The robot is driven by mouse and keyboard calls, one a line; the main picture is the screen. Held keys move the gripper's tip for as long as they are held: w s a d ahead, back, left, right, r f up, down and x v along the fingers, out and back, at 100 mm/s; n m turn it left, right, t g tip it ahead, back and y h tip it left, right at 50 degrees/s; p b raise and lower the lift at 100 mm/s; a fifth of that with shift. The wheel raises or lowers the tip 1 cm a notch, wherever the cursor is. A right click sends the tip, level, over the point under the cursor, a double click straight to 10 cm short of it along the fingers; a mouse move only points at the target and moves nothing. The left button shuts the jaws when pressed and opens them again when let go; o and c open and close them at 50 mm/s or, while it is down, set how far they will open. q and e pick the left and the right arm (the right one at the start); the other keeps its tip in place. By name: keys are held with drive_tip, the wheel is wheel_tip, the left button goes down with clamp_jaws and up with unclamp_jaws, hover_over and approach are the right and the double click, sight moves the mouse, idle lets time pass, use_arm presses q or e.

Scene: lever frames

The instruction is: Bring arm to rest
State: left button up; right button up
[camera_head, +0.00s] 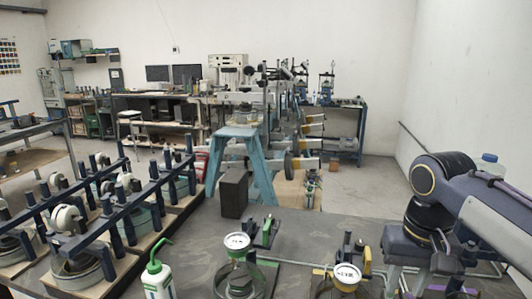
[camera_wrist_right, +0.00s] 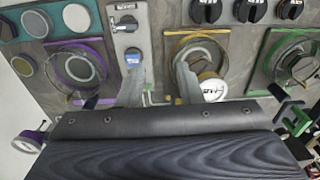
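My right arm (camera_head: 478,213) comes in from the right edge in the head view, its dark elbow raised over the right side of the grey table (camera_head: 200,255). Its hand is low and hard to make out there. In the right wrist view the two grey fingers of my right gripper (camera_wrist_right: 158,84) stand apart, with nothing held between them. They point over the worktop. A round white-faced gauge (camera_wrist_right: 214,90) lies just right of the right finger; I cannot tell the height gap. My left arm and gripper are not in the head view.
Dark blue lever frames (camera_head: 103,205) on boards fill the table's left side. A white bottle with a green spout (camera_head: 158,280) stands at the front. Two gauges (camera_head: 237,241) and (camera_head: 347,274) stand in the middle. Black knobs (camera_wrist_right: 249,11) line the wrist view's top.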

drive_tip(key=s+a+f+t+y, duration=0.1)
drive_tip(key=s+a+f+t, duration=0.1)
drive_tip(key=s+f, duration=0.4)
drive_tip(key=s+a+f+t+y, duration=0.1)
drive_tip(key=s+f+t+y, duration=0.1)
drive_tip(key=s+f, duration=0.5)
drive_tip(key=shift+s+a+n+t+y, duration=0.35)
drive_tip(key=shift+s+t, duration=0.25)
drive_tip(key=shift+s, duration=0.5)
